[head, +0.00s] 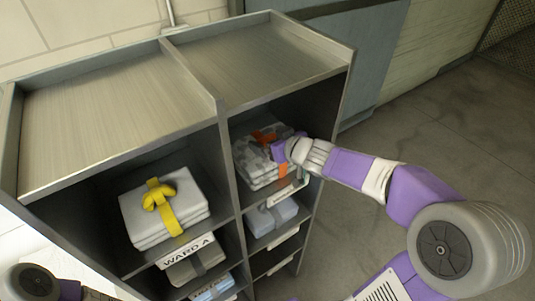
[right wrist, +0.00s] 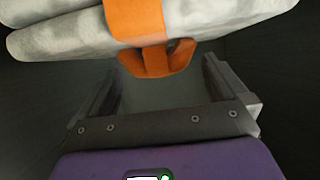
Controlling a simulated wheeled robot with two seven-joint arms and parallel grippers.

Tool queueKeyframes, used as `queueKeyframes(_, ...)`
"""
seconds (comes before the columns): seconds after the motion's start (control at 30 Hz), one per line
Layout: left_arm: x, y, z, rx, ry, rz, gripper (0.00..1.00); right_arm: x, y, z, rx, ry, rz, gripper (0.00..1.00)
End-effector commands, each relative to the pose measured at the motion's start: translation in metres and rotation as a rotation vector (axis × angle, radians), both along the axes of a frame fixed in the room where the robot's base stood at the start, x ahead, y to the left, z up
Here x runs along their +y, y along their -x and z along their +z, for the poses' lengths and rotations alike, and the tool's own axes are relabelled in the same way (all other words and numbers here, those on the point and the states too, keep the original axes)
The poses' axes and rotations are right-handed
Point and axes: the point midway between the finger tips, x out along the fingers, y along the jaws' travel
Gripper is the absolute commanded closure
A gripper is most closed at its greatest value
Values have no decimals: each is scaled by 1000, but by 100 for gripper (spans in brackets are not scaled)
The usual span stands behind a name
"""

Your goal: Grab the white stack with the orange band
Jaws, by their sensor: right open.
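The white-grey folded stack with the orange band (head: 252,161) lies in the upper right compartment of the metal shelf (head: 225,165). In the right wrist view the stack (right wrist: 65,28) fills the top, and its orange band (right wrist: 140,20) hangs down in a loop below the stack's edge. My right gripper (head: 281,148) reaches into the compartment from the right, at the stack's near right side. In the wrist view its open fingers (right wrist: 160,88) stand apart on either side of the band's loop, with nothing held between them. My left gripper is out of view.
A white stack with a yellow band (head: 130,212) lies in the upper left compartment, above the "WARD A" label (head: 188,251). Other folded stacks, including a grey one (head: 270,217), fill lower compartments. The shelf's top trays are empty. Open floor (head: 440,130) lies to the right.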

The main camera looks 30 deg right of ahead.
Motion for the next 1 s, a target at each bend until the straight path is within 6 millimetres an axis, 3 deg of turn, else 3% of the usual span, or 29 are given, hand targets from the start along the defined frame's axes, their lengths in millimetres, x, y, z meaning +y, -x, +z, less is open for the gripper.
queueKeyframes(0.2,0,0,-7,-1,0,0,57,1,-17,-10,1,1,-1,0)
queueKeyframes(0.47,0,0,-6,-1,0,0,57,1,-18,-9,0,0,-1,2)
queueKeyframes(1.0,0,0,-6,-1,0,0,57,1,-18,-9,0,0,-1,84)
